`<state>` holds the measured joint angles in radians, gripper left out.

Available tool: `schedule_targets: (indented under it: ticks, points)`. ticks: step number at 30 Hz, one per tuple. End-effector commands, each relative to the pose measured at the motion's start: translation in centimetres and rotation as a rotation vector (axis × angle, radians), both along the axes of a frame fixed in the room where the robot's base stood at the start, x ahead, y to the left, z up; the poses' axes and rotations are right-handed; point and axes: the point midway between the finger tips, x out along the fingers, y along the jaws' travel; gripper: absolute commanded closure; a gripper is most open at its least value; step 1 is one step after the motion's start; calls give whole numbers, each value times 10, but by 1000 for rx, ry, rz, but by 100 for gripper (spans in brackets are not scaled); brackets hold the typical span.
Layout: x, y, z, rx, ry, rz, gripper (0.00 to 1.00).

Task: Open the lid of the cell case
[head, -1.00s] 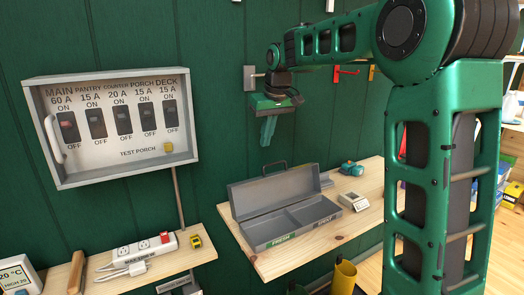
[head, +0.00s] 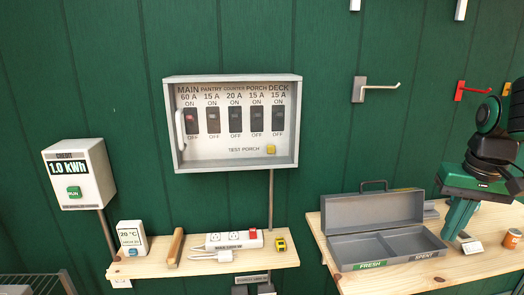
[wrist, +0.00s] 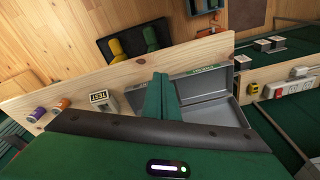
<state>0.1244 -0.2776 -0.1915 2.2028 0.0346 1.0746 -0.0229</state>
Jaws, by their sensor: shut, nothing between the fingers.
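The cell case is a grey metal box (head: 376,246) on the wooden shelf at the right of the head view. Its lid (head: 374,211) stands up open at the back, with a dark handle on top. Two compartments, labelled FRESH and SPENT, look empty. The case also shows in the wrist view (wrist: 196,89). My gripper (head: 452,237) is shut and empty, fingers pointing down, and overlaps the case's right end in the head view. In the wrist view the closed green fingers (wrist: 160,80) appear beside the case; I cannot tell whether they touch it.
A small device marked TEST (wrist: 99,97) is on the shelf (head: 409,278); it also shows right of my gripper in the head view (head: 472,247). A breaker panel (head: 235,154) hangs on the wall. A left shelf holds a power strip (head: 236,240). Wall hooks (head: 359,90) are above the case.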

Motion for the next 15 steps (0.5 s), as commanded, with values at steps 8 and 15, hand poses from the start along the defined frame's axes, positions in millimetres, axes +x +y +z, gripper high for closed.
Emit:
schedule_targets:
  ticks: [8,15]
  points:
    - [-134,-2,-67,27,103,-191,100]
    - [-167,3,-86,33,133,-236,74]
